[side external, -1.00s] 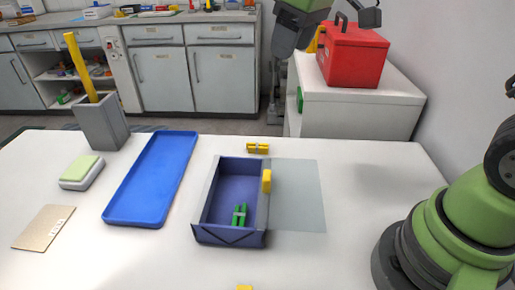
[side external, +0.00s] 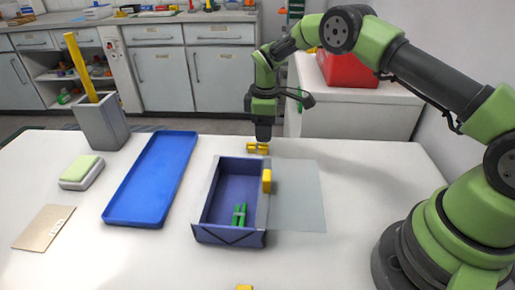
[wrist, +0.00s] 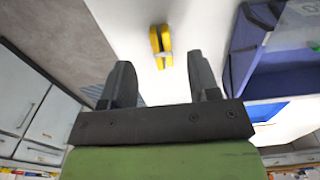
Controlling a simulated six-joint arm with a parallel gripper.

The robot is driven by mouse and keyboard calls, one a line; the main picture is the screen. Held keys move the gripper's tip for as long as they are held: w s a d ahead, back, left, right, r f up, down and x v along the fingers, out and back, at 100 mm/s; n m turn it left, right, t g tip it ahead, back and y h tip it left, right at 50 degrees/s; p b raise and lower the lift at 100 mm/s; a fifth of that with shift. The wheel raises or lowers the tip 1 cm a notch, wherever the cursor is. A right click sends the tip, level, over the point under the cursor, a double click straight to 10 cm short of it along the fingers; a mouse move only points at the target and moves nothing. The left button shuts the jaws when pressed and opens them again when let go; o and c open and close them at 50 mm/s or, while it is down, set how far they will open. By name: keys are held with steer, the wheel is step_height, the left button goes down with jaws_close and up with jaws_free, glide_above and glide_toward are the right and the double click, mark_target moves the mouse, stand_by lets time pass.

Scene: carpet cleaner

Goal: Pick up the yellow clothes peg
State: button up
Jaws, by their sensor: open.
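A yellow clothes peg (side external: 258,149) lies on the white table behind the blue-grey box. It also shows in the wrist view (wrist: 161,46), beyond my fingertips and roughly between their lines. My gripper (side external: 263,136) hangs pointing down just above this peg in the side view. In the wrist view its two dark fingers (wrist: 162,75) are apart with nothing between them. A second yellow piece (side external: 267,181) sits on the right wall of the box. Another yellow piece (side external: 244,287) is cut off at the bottom edge.
The blue-grey box (side external: 232,236) holds a green peg (side external: 239,215). A translucent grey sheet (side external: 297,195) lies right of it. A blue tray (side external: 137,205), a grey holder (side external: 102,123) and a sponge-like block (side external: 81,172) stand left.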

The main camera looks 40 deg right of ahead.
mark_target(267, 146)
steer(key=f, duration=0.5)
steer(key=shift+s+d+f, duration=0.2)
steer(key=shift+s+d, duration=0.05)
steer(key=shift+s, duration=0.05)
steer(key=c, duration=1)
